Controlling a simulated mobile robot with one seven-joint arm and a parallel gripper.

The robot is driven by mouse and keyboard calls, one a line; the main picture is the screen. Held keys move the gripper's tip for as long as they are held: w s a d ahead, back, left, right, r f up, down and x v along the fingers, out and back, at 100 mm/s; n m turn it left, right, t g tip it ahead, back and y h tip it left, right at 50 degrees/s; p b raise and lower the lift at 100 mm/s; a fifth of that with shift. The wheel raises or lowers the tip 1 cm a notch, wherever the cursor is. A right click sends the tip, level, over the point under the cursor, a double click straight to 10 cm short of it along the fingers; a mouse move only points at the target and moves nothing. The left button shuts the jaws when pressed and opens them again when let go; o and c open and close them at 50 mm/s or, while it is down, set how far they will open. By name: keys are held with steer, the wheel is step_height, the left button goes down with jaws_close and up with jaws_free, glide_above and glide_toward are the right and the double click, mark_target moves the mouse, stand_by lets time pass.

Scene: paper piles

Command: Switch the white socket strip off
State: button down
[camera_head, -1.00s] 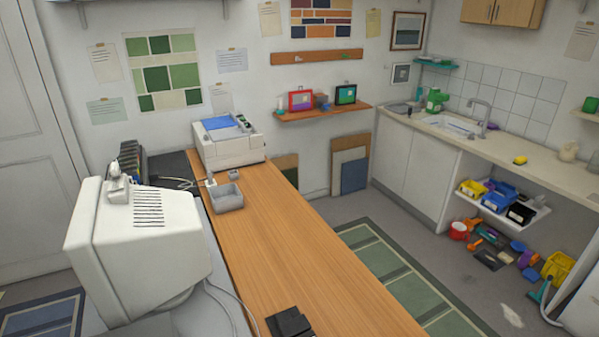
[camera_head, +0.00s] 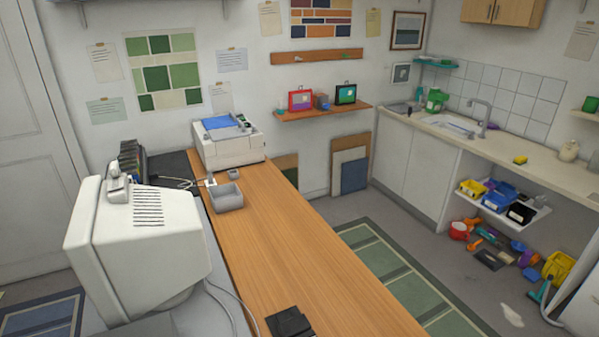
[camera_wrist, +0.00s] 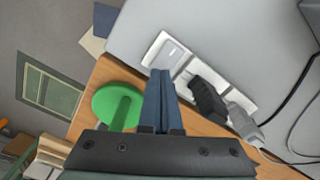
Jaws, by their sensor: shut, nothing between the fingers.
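The white socket strip (camera_wrist: 172,50) lies slantwise in the wrist view, with a large switch at its upper left end. A black plug (camera_wrist: 207,97) and a grey plug (camera_wrist: 240,120) sit in its sockets. My gripper (camera_wrist: 160,72) is shut and empty. Its dark blue fingertips overlap the strip's edge just below the switch in the picture; I cannot tell whether they touch it. The switch's position is not clear. In the head view, the strip (camera_head: 210,183) is small, between the printer and a grey box; my gripper cannot be made out there.
A green round thing (camera_wrist: 118,106) lies left of my fingers in the wrist view. Cables run right from the plugs. In the head view, the printer (camera_head: 232,150), grey box (camera_head: 229,198) and white monitor (camera_head: 140,245) surround the strip. The wooden desk (camera_head: 290,260) is mostly clear.

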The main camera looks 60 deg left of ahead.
steer(key=shift+f+b, duration=0.55)
steer(key=shift+f, duration=0.2)
stand_by(0.3)
step_height(320, 180, up, 7)
steer(key=p, duration=0.7)
stand_by(0.6)
